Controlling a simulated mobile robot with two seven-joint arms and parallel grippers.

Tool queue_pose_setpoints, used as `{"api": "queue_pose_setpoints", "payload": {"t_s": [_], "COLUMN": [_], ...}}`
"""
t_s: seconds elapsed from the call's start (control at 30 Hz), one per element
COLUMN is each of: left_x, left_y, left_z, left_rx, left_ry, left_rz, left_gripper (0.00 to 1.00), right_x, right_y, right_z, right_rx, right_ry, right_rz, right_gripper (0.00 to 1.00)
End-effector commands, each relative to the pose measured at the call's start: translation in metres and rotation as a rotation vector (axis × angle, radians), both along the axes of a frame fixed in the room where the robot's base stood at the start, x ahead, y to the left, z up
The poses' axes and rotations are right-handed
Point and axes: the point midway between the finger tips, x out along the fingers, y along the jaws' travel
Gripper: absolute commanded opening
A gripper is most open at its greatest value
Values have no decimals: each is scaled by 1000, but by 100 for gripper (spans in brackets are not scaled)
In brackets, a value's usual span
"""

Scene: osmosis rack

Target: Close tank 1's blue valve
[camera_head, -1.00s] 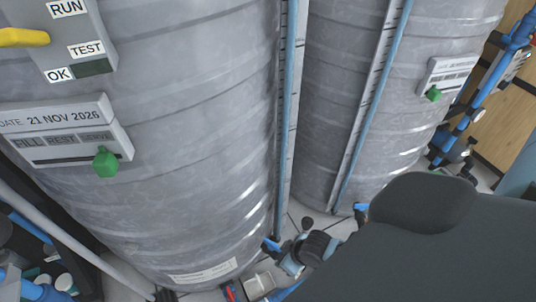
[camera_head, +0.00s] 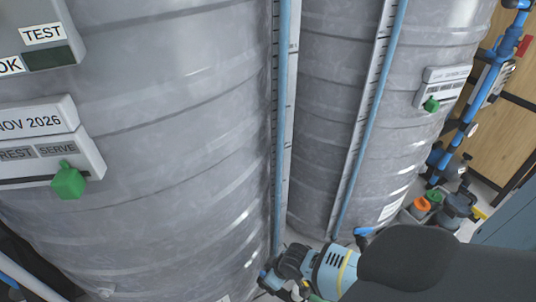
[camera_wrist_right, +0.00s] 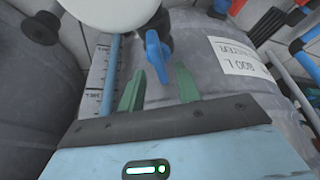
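A blue valve handle (camera_wrist_right: 157,55) shows in the right wrist view, below a pale rounded pipe part. It lies between and just beyond the fingertips of my right gripper (camera_wrist_right: 158,80). The green fingers are apart, and I see no clear contact with the handle. In the head view, a blue part (camera_head: 268,278) sits at the foot of the left tank's gauge tube, beside my right wrist. The left tank (camera_head: 170,150) and right tank (camera_head: 340,110) are grey and ribbed. No tank number is readable. My left gripper is out of view.
The left tank carries a dated panel with a green knob (camera_head: 68,181); the right tank has a similar green knob (camera_head: 431,104). Blue pipework (camera_head: 465,110) stands at the right. A box with orange-topped items (camera_head: 422,205) is on the floor. The tanks stand close together.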

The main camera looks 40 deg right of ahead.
Motion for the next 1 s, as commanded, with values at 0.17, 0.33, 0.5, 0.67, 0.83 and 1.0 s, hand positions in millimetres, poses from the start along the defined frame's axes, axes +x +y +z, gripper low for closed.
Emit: {"api": "queue_pose_setpoints", "payload": {"t_s": [0.17, 0.33, 0.5, 0.67, 0.83, 1.0], "left_x": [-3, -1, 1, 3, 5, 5], "left_y": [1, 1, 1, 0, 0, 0], "left_z": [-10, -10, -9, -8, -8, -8], "left_rx": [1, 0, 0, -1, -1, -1], "left_ry": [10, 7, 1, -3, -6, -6], "left_rz": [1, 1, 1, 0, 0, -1], "left_gripper": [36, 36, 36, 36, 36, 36], "right_x": [6, 8, 8, 7, 7, 7], "right_y": [2, 2, 2, 2, 2, 2], "right_z": [-16, -18, -17, -17, -17, -17], "right_rx": [1, 0, 0, 0, 0, 1], "right_ry": [0, -1, -1, -1, -1, -1], "right_rz": [0, 0, 0, 0, 0, -6], "right_gripper": [34, 34, 34, 13, 0, 0]}}
